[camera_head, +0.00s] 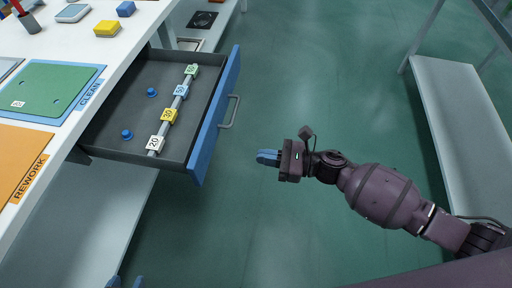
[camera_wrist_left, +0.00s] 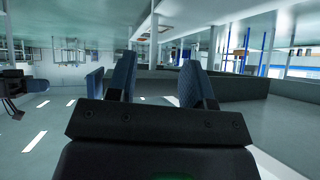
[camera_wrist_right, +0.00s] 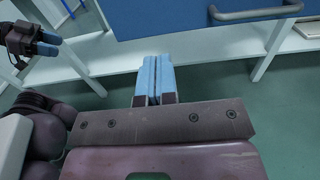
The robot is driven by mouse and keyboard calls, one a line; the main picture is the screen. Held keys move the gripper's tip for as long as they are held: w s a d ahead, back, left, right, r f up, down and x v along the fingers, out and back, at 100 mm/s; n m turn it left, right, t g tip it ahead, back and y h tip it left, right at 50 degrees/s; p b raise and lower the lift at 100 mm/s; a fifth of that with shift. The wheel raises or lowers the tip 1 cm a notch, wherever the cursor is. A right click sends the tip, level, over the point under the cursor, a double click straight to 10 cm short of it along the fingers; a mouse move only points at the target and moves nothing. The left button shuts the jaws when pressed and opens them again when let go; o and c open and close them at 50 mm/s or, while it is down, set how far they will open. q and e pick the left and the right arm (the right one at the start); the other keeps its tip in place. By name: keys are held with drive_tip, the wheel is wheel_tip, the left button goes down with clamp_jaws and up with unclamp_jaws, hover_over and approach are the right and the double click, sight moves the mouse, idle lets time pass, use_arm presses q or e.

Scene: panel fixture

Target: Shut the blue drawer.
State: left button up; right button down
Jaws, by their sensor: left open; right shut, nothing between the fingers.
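The blue drawer (camera_head: 216,115) is pulled out from under the white table, its grey tray exposed and its metal handle (camera_head: 229,112) facing right. In the right wrist view the blue front (camera_wrist_right: 170,18) and its handle (camera_wrist_right: 255,12) fill the top right. My right gripper (camera_head: 268,157) is shut and empty, to the right of the drawer front and apart from it; its closed fingers show in the right wrist view (camera_wrist_right: 155,78). My left gripper (camera_head: 125,283) shows only its blue fingertips at the bottom edge of the head view; it is open and empty (camera_wrist_left: 160,85).
The drawer holds a rail (camera_head: 174,108) with numbered tags and two blue knobs (camera_head: 127,134). The table carries a green panel on a CLEAN mat (camera_head: 91,88) and an orange REWORK mat (camera_head: 22,160). A grey bench (camera_head: 455,110) stands at the right. Floor right of the drawer is clear.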

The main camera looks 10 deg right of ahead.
sight(209, 148)
drive_tip(key=x, duration=1.1)
drive_tip(key=shift+f+b, duration=0.15)
drive_tip(key=shift+b, duration=0.25)
drive_tip(key=shift+w+a, duration=0.15)
drive_tip(key=shift+a, duration=0.15)
use_arm(q)
drive_tip(key=shift+w+f, duration=0.1)
drive_tip(key=shift+f, duration=0.3)
use_arm(e)
drive_tip(key=shift+w+a, duration=0.1)
drive_tip(key=shift+a, duration=0.15)
drive_tip(key=shift+a, duration=0.1)
